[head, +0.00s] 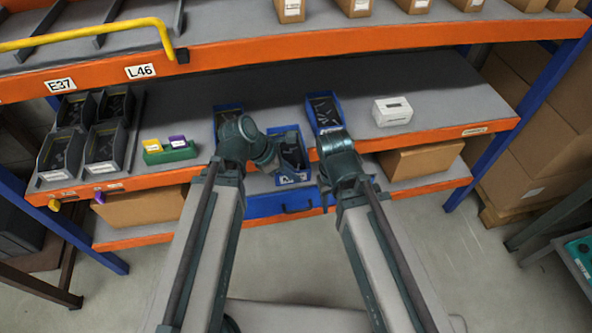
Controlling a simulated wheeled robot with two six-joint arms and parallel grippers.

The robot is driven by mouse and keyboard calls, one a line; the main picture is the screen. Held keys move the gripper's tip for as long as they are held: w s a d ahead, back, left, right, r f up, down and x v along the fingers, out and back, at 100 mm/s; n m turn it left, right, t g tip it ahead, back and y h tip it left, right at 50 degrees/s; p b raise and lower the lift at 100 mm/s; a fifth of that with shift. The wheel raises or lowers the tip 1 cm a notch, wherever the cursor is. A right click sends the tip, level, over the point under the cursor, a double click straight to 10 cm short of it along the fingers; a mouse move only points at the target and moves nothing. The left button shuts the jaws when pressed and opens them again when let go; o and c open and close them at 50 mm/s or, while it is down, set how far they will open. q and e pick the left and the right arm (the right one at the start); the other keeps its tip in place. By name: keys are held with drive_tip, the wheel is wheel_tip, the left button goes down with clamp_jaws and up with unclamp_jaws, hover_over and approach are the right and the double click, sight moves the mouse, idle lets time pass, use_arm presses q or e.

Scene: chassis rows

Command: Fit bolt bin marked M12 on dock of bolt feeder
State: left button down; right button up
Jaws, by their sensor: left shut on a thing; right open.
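Three blue bins with dark contents stand at the middle shelf: a back left bin (228,108), a middle bin (294,133) nearest the shelf's front edge, and a back right bin (321,97). The middle bin has a white label on its front, too small to read, so I cannot tell which bin is M12. My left gripper (270,161) is shut at the left side of the middle bin, its fingertips mostly hidden. My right gripper (326,196) is open, low in front of the shelf edge, right of that bin. I cannot make out a bolt feeder or dock for certain.
A blue tray-like part (268,207) sits below the front edge. Several dark bins (62,152) and a green card holder (170,154) stand left; a white box (392,111) stands right. An orange upper shelf beam (300,44) crosses above. Cartons (424,158) sit below.

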use_arm(q)
drive_tip(key=shift+s, duration=0.1)
idle(0.5)
wheel_tip(320, 180, up, 8)
drive_tip(key=p, duration=0.7)
drive_tip(key=shift+f+p, duration=0.15)
drive_tip(key=shift+p, duration=0.25)
drive_tip(key=shift+f, duration=0.15)
